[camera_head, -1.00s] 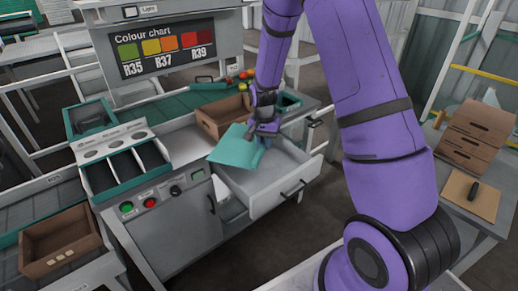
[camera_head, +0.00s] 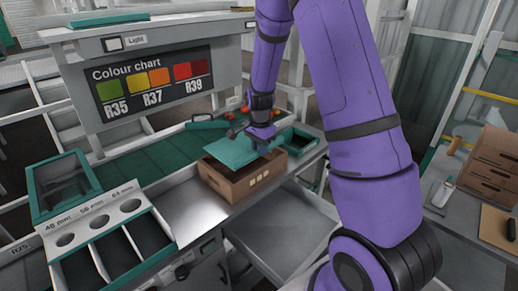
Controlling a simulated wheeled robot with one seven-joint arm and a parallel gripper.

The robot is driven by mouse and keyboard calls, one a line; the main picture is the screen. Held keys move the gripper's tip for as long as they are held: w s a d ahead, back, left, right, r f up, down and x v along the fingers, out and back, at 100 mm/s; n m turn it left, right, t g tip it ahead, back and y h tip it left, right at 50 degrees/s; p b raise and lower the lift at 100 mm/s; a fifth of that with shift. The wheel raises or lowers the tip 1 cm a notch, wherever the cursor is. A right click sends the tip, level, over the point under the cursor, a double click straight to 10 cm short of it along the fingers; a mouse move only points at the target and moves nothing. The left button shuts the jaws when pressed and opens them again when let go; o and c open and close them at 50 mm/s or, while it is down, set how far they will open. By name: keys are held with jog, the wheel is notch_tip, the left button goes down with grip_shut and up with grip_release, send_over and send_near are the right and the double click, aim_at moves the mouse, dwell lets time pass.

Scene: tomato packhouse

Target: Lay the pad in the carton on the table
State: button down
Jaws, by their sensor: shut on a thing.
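The teal pad (camera_head: 229,151) is a thin flat sheet, slightly tilted. My gripper (camera_head: 262,136) is shut on it near its right end. The pad is at the top of the brown carton (camera_head: 243,186), over its opening. I cannot tell whether it touches the carton's rim. The carton stands on the metal table (camera_head: 196,208), and its inside is mostly hidden by the pad.
An open, empty-looking drawer (camera_head: 285,238) juts out below the carton. A three-slot sizing tray (camera_head: 110,240) is at left. A colour chart (camera_head: 157,81) hangs behind. Stacked cartons (camera_head: 492,165) stand on the right bench.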

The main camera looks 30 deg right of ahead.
jog(key=shift+w+f, duration=0.1)
jog(key=shift+w, duration=0.35)
notch_tip(320, 180, down, 6)
jog(key=shift+s+r, duration=0.1)
jog(key=shift+s, duration=0.05)
jog(key=shift+s+a, duration=0.1)
dwell(0.6)
jog(key=c, duration=1)
grip_release()
jog(key=shift+f, duration=0.2)
jog(key=shift+o, duration=0.2)
